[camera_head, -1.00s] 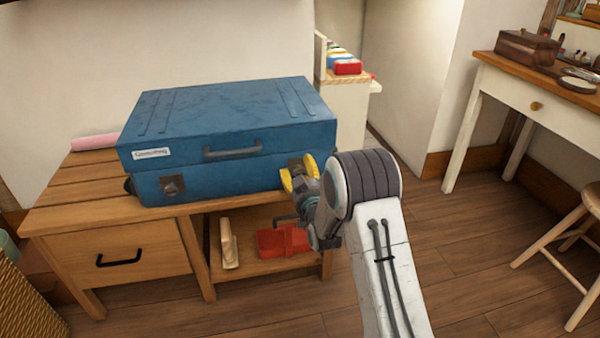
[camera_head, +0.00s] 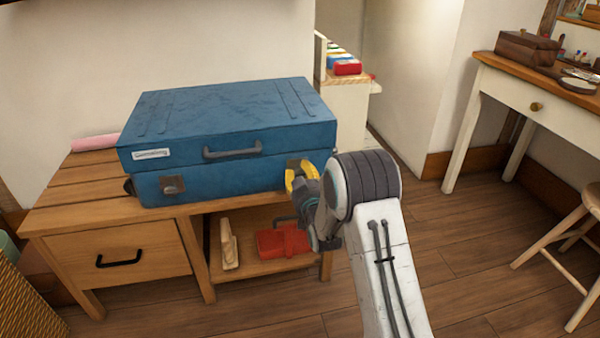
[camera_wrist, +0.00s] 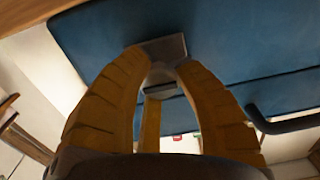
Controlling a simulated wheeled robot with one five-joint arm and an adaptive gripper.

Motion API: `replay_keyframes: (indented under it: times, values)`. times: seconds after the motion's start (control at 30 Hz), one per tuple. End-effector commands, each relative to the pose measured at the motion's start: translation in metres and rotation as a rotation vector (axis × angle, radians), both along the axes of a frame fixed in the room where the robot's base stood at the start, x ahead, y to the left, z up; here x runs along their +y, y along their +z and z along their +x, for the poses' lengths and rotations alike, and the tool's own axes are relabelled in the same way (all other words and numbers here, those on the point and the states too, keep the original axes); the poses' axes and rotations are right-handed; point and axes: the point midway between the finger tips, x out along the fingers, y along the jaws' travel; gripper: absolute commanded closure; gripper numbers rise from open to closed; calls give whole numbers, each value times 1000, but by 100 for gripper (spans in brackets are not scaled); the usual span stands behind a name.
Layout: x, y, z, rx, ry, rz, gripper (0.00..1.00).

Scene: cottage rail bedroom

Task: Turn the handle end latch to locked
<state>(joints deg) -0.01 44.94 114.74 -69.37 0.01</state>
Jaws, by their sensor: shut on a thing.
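A closed blue suitcase (camera_head: 230,115) lies flat on a wooden bench. Its dark handle (camera_head: 232,150) is in the middle of the front side; it also shows at the right of the wrist view (camera_wrist: 285,124). A metal latch (camera_head: 173,185) sits at the front left. My gripper (camera_head: 300,170) is at the front right corner, its yellow fingers shut on a second grey metal latch (camera_wrist: 165,47). In the head view the fingers hide most of this latch. In the wrist view the fingertips close in on it from both sides; its exact turn is hard to tell.
The bench (camera_head: 85,205) has a drawer and an open shelf with a red object (camera_head: 280,241) and a wooden piece (camera_head: 229,245), just below my arm. A white desk (camera_head: 515,95) and a stool (camera_head: 575,240) stand right. Floor between is clear.

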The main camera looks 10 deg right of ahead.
Motion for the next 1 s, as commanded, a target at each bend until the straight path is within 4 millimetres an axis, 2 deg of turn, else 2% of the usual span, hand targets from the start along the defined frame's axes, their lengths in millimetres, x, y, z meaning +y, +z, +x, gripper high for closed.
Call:
replay_keyframes:
  times: [0.27, 0.47, 1.0]
  values:
    - [0, 6, 1, -14, 1, 14, 100]
    - [0, 7, 1, -17, 0, 92, 100]
    - [-2, 8, 2, -21, 0, 571, 100]
